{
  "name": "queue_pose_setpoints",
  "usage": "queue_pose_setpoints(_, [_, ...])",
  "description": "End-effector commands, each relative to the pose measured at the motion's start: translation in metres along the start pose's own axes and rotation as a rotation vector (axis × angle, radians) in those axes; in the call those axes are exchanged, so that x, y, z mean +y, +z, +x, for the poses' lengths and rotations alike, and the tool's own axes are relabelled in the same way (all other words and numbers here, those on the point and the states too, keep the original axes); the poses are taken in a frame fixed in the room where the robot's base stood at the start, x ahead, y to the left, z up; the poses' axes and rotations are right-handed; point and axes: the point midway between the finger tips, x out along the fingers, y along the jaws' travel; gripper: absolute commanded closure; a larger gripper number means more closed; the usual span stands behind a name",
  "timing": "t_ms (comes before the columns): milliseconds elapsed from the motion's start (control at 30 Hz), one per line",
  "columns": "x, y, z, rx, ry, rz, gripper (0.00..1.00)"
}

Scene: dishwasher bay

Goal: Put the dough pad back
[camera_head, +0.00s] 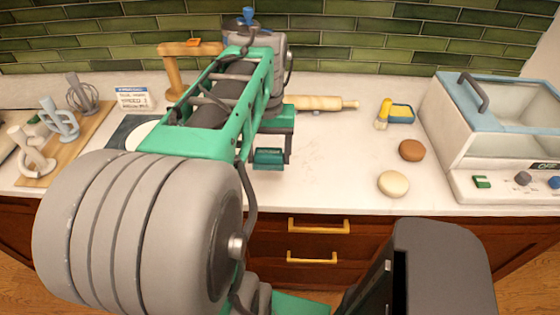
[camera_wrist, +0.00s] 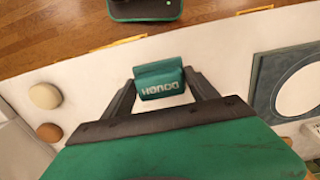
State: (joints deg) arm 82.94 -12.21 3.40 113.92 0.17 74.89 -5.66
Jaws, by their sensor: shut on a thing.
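The dough pad, a small dark green block marked "DOUGH" (camera_wrist: 160,88), sits between my gripper's (camera_wrist: 158,92) two fingers in the wrist view. The pad (camera_head: 268,159) also shows in the head view, at the lower end of my arm over the white counter. My gripper is shut on it. I cannot tell whether the pad touches the counter or hangs just above it. My arm hides part of the counter behind the gripper.
A dark mat with a white circle (camera_wrist: 257,98) lies to the side. A rolling pin (camera_head: 325,103), brown ball (camera_head: 411,150), cream ball (camera_head: 393,184) and white machine (camera_head: 470,150) stand right. Mixing tools on a board (camera_head: 35,178) lie left. Counter between pad and balls is clear.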

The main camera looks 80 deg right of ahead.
Motion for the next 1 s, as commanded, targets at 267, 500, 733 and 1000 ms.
queue_pose_setpoints(267, [0.02, -0.052, 0.051, -0.002, 0.0, 0.0, 0.71])
queue_pose_setpoints(500, [0.024, -0.065, 0.082, -0.003, -0.001, -0.001, 0.71])
queue_pose_setpoints(733, [0.024, -0.066, 0.099, 0.003, 0.0, -0.002, 0.71])
queue_pose_setpoints(1000, [0.024, -0.065, 0.102, 0.002, 0.0, -0.001, 0.3])
